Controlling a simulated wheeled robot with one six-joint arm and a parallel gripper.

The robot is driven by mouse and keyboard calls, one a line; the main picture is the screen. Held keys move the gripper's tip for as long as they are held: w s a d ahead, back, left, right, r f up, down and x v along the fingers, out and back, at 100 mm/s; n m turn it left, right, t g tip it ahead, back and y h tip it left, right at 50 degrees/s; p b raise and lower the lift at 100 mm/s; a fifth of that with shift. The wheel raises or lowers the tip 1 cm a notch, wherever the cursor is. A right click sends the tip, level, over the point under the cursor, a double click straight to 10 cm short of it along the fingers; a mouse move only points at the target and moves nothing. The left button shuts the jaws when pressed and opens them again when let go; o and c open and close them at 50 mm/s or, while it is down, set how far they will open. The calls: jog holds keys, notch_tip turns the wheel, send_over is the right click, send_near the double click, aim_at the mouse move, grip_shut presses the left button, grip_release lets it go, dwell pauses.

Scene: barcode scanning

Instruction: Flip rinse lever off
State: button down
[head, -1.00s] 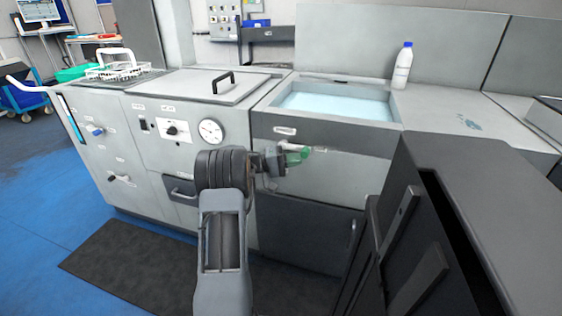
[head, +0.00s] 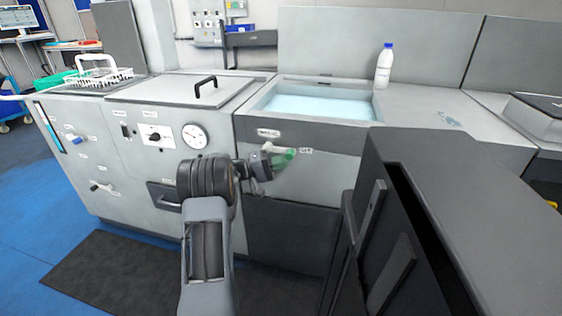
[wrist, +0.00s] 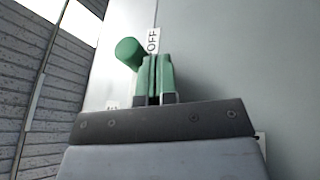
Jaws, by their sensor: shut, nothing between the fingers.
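The rinse lever, with a green end (head: 290,153), sits on the front panel below the water-filled sink (head: 385,105). In the wrist view its rounded green end (wrist: 129,50) is just left of the white OFF label (wrist: 153,40). My gripper (head: 275,160) is at the lever, low and to its left in the head view. In the wrist view the two green fingers of my gripper (wrist: 157,60) are together, with nothing between them. They are right beside the lever end; I cannot tell whether they touch it. The lever's stem is mostly hidden.
A white bottle with a blue cap (head: 384,68) stands behind the sink's right corner. A round gauge (head: 195,136) and switches are on the panel to the left. A dark cabinet-like block (head: 450,190) fills the right foreground. A dark mat (head: 90,275) lies on the blue floor.

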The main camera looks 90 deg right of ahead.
jog(key=w+a+f, duration=0.1)
jog(key=w+f, duration=0.6)
jog(key=w, duration=0.3)
jog(key=shift+a, duration=0.4)
jog(key=w+a+r+n+t+h+p, duration=0.2)
jog(key=w+a+r+n+t+p, duration=0.6)
jog(key=w+a+r+p, duration=0.75)
jog(key=w+a+r+n+t+y+p, duration=0.1)
jog(key=a+r+t+p, duration=0.4)
jog(key=a, duration=0.6)
jog(key=w+a+r+n+t+y+p, duration=0.2)
jog(key=a+r, duration=0.6)
jog(key=a, duration=0.4)
jog(key=w+a+r+n+t+y+p, duration=0.2)
jog(key=a+r+n+t+p, duration=0.3)
jog(key=a, duration=0.7)
notch_tip(320, 180, up, 2)
jog(key=t+p, duration=0.3)
jog(key=p, duration=0.1)
jog(key=shift+w+a+t+y, duration=0.15)
jog(key=shift+w+t+y, duration=0.05)
jog(key=shift+t+y, duration=0.2)
